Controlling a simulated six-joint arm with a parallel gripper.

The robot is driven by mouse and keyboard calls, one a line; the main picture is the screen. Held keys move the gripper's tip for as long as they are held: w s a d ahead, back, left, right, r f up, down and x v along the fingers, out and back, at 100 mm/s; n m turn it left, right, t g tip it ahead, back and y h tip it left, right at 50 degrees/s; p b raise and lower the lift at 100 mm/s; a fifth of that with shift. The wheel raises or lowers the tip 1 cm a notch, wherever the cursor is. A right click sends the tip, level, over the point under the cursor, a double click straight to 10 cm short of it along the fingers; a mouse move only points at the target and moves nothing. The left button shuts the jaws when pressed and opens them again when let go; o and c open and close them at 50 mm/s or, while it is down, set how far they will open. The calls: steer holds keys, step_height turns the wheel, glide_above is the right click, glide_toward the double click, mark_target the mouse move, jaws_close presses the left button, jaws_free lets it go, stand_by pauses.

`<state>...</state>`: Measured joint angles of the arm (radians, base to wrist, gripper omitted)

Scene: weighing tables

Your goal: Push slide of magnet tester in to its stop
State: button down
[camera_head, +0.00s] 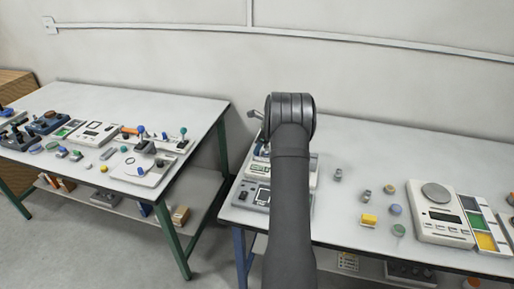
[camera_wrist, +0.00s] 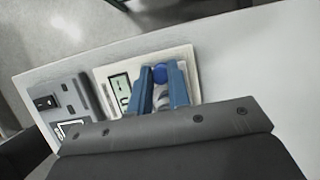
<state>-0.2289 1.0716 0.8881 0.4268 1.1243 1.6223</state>
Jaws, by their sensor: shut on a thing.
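The magnet tester seems to be the cream device (camera_wrist: 189,57) with a small display (camera_wrist: 118,88) in the wrist view. A round blue knob (camera_wrist: 160,73), apparently the slide's handle, shows between the tips of my gripper's blue fingers. My gripper (camera_wrist: 159,70) is shut on this knob. The fingers hide much of the device's face, so how far the slide stands from its stop cannot be told. In the head view my arm covers most of the cream device (camera_head: 313,172) and the gripper.
A grey device (camera_wrist: 69,99) with a dark switch lies left of the cream one. A second table (camera_head: 205,112) stands left, across a gap.

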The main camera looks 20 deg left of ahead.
steer(key=d, duration=1.2)
steer(key=c, duration=1.3)
jaws_free()
steer(key=shift+d, duration=0.1)
steer(key=shift+c, duration=0.2)
steer(key=shift+r, duration=0.2)
steer(key=v, duration=1.7)
